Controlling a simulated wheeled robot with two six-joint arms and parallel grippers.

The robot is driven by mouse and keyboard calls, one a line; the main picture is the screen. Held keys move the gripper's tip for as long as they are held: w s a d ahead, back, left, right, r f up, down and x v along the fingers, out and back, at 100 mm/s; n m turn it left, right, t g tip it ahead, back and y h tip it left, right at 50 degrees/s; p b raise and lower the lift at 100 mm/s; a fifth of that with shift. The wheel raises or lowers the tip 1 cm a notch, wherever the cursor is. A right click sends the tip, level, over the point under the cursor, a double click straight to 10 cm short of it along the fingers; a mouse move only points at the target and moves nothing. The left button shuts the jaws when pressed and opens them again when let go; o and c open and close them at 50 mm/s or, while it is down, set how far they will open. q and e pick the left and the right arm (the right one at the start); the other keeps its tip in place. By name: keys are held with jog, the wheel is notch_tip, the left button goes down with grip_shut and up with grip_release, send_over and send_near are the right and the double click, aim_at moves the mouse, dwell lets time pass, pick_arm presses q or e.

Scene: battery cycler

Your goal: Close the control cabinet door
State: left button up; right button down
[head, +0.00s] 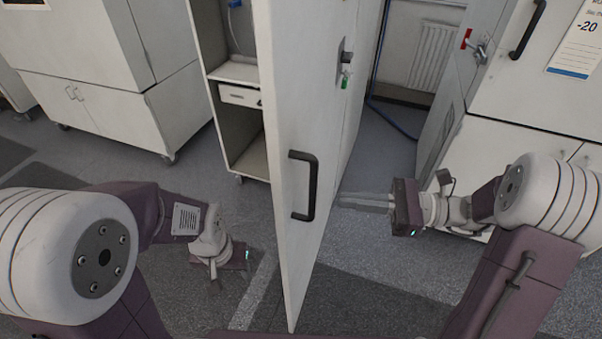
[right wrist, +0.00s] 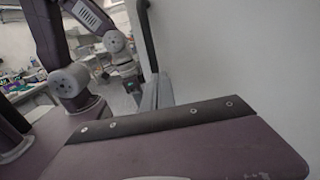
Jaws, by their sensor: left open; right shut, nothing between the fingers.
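The control cabinet door (head: 295,90) is a tall white panel standing open in the middle of the head view. A black bar handle (head: 303,185) is on it. The open cabinet (head: 222,75) with shelves is behind and left of it. My right gripper (head: 343,199) is shut and empty on the door's right side, its fingers pointing left toward the panel; contact cannot be told. In the right wrist view, its fingers (right wrist: 157,92) are beside a pale panel (right wrist: 250,60), below a dark upright bar (right wrist: 149,35). My left gripper (head: 231,278) is open, low and left of the door.
A white cabinet (head: 100,110) stands at the left. A blue hose (head: 385,115) runs down to the floor between. Grey floor (head: 375,300) is clear in front.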

jog(key=w+d+f+m+t, duration=0.2)
jog(key=d, duration=0.2)
send_near(297, 187)
jog(key=x, duration=0.5)
jog(key=shift+s+a+r+p, duration=0.15)
jog(key=shift+a+r+p, duration=0.05)
jog(key=shift+a+p, duration=0.2)
jog(key=shift+a, duration=0.3)
pick_arm(q)
jog(key=shift+s+d+r, duration=0.2)
jog(key=shift+s+r, duration=0.3)
jog(key=shift+s, duration=0.1)
pick_arm(e)
jog(key=shift+a, duration=0.25)
pick_arm(q)
jog(key=shift+w, duration=0.1)
pick_arm(e)
jog(key=shift+w, duration=0.25)
